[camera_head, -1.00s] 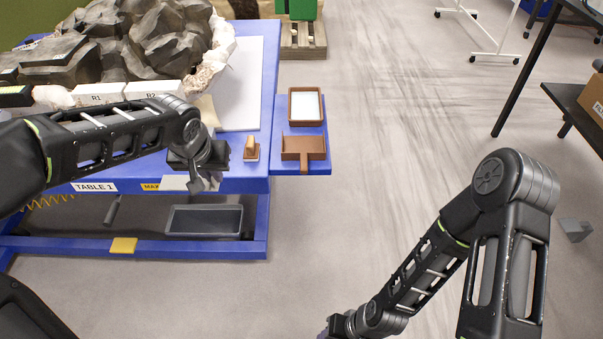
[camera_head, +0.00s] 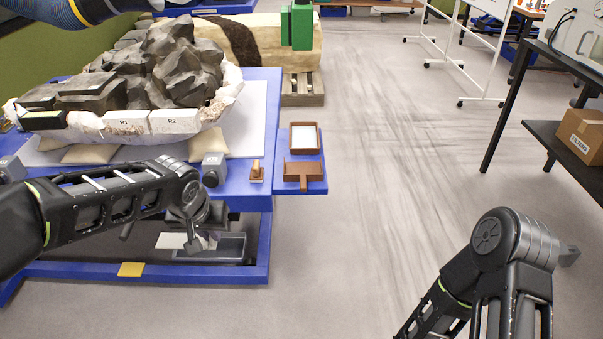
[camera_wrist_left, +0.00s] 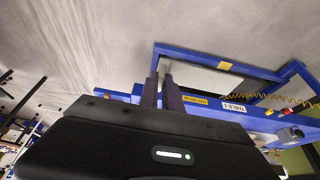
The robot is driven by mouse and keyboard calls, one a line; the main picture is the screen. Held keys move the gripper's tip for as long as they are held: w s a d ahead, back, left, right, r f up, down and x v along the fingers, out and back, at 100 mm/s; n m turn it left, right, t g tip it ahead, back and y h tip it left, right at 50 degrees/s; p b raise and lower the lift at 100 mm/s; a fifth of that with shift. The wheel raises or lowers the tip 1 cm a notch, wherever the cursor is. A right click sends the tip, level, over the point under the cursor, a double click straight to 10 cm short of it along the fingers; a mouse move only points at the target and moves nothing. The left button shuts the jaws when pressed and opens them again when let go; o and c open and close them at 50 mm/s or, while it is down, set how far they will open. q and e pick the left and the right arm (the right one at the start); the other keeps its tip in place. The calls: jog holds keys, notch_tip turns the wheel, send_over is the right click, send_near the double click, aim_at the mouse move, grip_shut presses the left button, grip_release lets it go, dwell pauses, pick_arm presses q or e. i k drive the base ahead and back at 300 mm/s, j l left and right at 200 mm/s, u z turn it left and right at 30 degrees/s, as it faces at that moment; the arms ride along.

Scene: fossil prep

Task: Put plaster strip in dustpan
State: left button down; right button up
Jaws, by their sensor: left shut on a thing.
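My left gripper (camera_head: 192,246) is shut on a thin, pale plaster strip (camera_head: 172,241), held in front of the blue table's near side. In the left wrist view the strip (camera_wrist_left: 208,79) sticks out to the right from the fingertips (camera_wrist_left: 162,80). The brown dustpan (camera_head: 303,170) lies on the blue side shelf at the table's right, its handle towards me. It looks empty. The gripper and strip are left of the dustpan and nearer to me. My right gripper is out of view below the picture; only its arm shows at the right.
A brown-rimmed tray (camera_head: 318,140) lies behind the dustpan. A small brush (camera_head: 257,173) and a grey block (camera_head: 213,168) stand near the table's front edge. A large dark fossil block (camera_head: 165,75) fills the table's back.

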aim_at(303, 167)
jog(key=u, duration=1.15)
jog(key=i+l, duration=0.15)
jog(key=l, duration=0.55)
jog(key=i+l, duration=0.15)
jog(key=l, duration=0.5)
jog(key=i+l, duration=0.15)
jog(key=l, duration=0.55)
jog(key=i+l, duration=0.15)
jog(key=l, duration=0.5)
jog(key=i+l, duration=0.15)
jog(key=l, duration=0.55)
jog(key=i+l, duration=0.15)
jog(key=l, duration=0.5)
jog(key=i+l, duration=0.15)
jog(key=l, duration=0.55)
jog(key=i+l, duration=0.15)
jog(key=l, duration=0.5)
